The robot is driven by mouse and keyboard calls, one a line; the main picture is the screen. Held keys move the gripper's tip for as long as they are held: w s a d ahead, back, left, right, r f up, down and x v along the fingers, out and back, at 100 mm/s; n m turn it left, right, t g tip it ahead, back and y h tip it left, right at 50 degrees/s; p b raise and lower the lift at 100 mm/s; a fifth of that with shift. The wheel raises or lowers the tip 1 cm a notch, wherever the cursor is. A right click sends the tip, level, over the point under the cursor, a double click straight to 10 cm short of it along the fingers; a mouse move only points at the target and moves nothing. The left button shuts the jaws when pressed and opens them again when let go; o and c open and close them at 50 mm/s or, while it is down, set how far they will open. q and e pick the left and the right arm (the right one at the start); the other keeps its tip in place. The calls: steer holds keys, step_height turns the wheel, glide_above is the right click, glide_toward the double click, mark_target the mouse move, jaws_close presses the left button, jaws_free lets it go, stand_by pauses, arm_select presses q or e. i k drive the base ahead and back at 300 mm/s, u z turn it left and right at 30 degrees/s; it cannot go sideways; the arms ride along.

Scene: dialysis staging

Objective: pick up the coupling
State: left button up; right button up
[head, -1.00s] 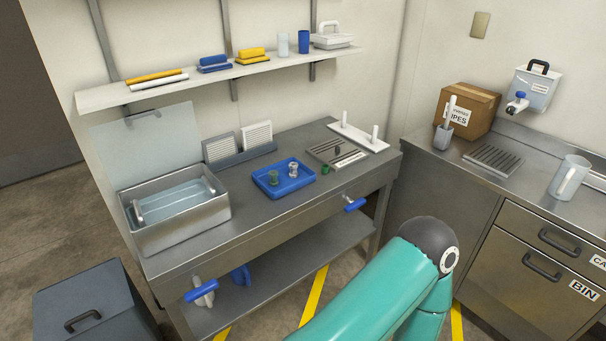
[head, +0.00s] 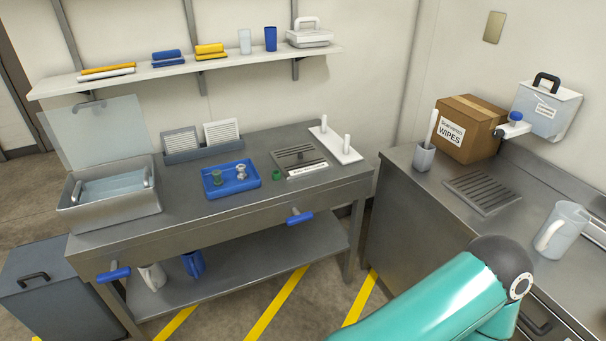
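A blue tray (head: 232,190) lies on the steel bench and holds two small fittings. One is a grey-green fitting (head: 216,177), and the other is a pale metallic fitting (head: 241,172). A small green piece (head: 276,176) stands on the bench just right of the tray. I cannot tell which of these small parts is the coupling. Neither gripper is in view. Only a teal link of my arm shows at the lower right, well away from the tray.
A steel basin (head: 112,208) with an open clear lid stands on the left of the bench (head: 185,215). A drain plate (head: 299,157) and a white peg stand (head: 336,145) lie right of the tray. Blue-handled parts (head: 299,216) stick out from the bench front. A cardboard box (head: 466,128) is on the right counter.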

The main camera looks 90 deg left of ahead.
mark_target(218, 182)
steer(key=z, duration=0.45)
steer(key=i, duration=0.4)
steer(key=u, duration=2.25)
steer(key=i, duration=0.25)
steer(key=u, duration=2.4)
steer(key=k, duration=0.55)
steer(key=u, duration=0.3)
steer(key=i, duration=1.6)
steer(key=z, duration=0.4)
